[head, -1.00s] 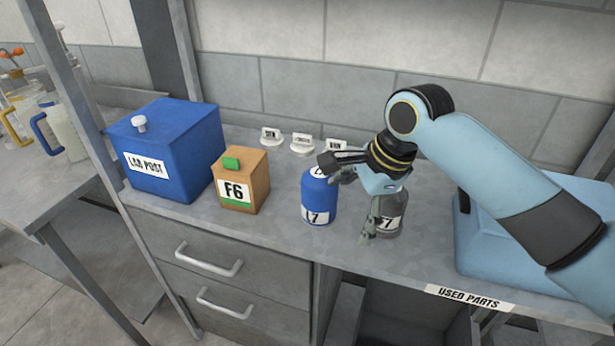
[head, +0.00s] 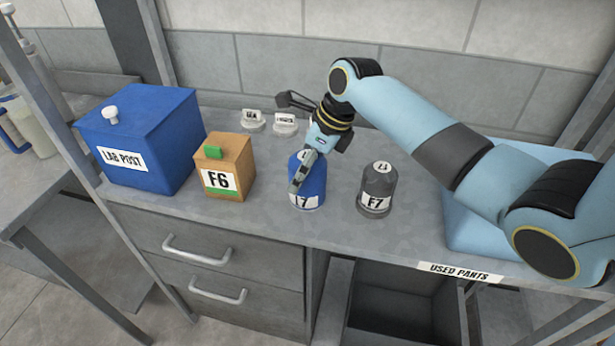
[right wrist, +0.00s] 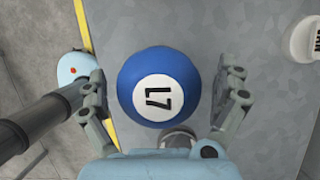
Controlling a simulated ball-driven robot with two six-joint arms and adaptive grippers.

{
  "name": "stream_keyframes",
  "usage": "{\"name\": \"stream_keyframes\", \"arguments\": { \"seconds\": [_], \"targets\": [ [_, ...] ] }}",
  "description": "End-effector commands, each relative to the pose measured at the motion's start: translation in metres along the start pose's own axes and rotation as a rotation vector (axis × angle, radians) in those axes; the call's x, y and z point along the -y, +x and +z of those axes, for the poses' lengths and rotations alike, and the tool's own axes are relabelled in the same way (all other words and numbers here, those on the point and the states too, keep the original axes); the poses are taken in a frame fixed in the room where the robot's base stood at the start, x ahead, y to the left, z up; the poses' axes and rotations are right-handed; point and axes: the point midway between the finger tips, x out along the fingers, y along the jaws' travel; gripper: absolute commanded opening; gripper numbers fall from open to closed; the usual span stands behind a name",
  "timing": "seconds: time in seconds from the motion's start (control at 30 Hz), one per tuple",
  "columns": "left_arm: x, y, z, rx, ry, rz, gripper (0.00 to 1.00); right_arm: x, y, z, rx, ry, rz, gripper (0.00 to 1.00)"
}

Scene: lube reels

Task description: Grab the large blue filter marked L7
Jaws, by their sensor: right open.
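The large blue filter (head: 318,187) marked L7 stands upright on the grey bench, right of the F6 box. My right gripper (head: 306,166) is at it from above, with one finger in front of its near side; the far finger is hidden. In the right wrist view the blue filter (right wrist: 158,70) shows from above, its L7 top label between the two spread fingers of my right gripper (right wrist: 164,95). A gap shows on each side, so the gripper is open and not holding it. My left gripper is not in view.
A dark grey filter (head: 377,188) marked F7 stands close to the right. Left are the orange F6 box (head: 236,160) and blue LAB POST box (head: 165,130). Small white labelled tags (head: 285,124) stand behind. A USED PARTS label (head: 460,272) is on the front edge.

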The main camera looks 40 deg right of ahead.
Motion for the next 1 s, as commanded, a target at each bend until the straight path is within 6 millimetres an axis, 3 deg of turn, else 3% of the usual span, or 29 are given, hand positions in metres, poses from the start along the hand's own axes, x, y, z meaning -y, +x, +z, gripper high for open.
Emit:
{"name": "stream_keyframes", "arguments": {
  "seconds": [0.17,0.43,0.9,1.0],
  "targets": [
    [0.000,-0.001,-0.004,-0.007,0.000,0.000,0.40,-0.001,0.023,0.000,0.000,0.000,0.001,1.00],
    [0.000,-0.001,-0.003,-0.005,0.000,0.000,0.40,-0.001,0.026,0.000,0.000,-0.002,-0.001,1.00],
    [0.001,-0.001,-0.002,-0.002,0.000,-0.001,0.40,-0.001,0.025,0.000,0.000,-0.002,0.000,0.39],
    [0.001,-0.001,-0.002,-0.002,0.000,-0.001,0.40,-0.001,0.025,0.000,0.000,-0.002,0.000,0.30]
  ]
}}
